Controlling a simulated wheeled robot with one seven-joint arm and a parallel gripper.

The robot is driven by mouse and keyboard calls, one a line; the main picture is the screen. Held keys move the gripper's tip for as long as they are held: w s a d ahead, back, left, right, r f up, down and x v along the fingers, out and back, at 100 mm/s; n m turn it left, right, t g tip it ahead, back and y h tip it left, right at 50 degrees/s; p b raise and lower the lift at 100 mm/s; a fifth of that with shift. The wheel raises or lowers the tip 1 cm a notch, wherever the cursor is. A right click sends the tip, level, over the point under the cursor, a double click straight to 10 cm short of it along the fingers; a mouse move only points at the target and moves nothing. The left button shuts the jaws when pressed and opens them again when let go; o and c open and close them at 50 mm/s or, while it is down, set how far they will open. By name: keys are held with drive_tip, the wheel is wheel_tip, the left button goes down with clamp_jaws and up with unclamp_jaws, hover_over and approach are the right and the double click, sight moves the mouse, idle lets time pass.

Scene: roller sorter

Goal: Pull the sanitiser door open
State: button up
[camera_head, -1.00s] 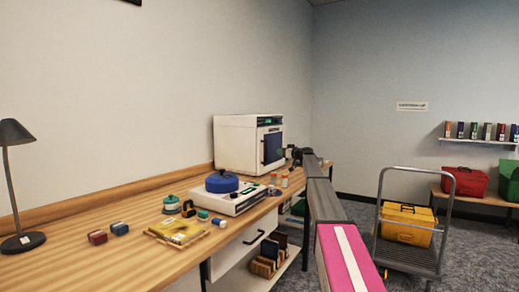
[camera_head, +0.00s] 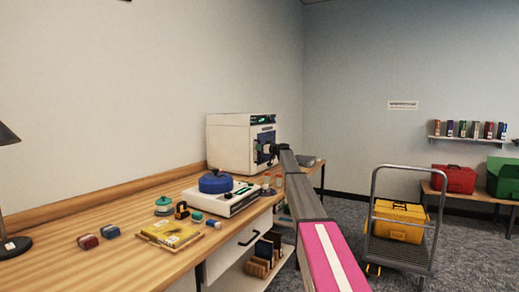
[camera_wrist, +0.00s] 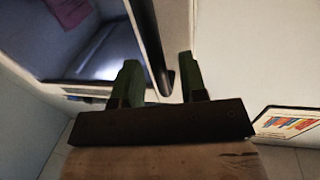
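The sanitiser (camera_head: 228,145) is a white box at the far end of the wooden worktop. Its door (camera_head: 262,138), with a dark window, looks shut in the head view. My gripper (camera_head: 268,150) is in front of the door and partly hides it. In the wrist view, the dark door handle (camera_wrist: 148,40) is a bar running down between the two green fingers of my gripper (camera_wrist: 162,75). The fingers are apart. The left finger is close to the bar, and a gap shows between the bar and the right finger. The door window (camera_wrist: 100,50) is left of the handle.
A white device with a blue round top (camera_head: 215,183) and small items stand on the worktop (camera_head: 120,212). A drawer and shelf are below its front. A trolley (camera_head: 402,250) carrying a yellow toolbox (camera_head: 400,222) stands right of my arm, with open carpet around it.

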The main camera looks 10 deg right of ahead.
drive_tip(key=shift+w+a, duration=0.4)
drive_tip(key=shift+w, duration=0.05)
clamp_jaws()
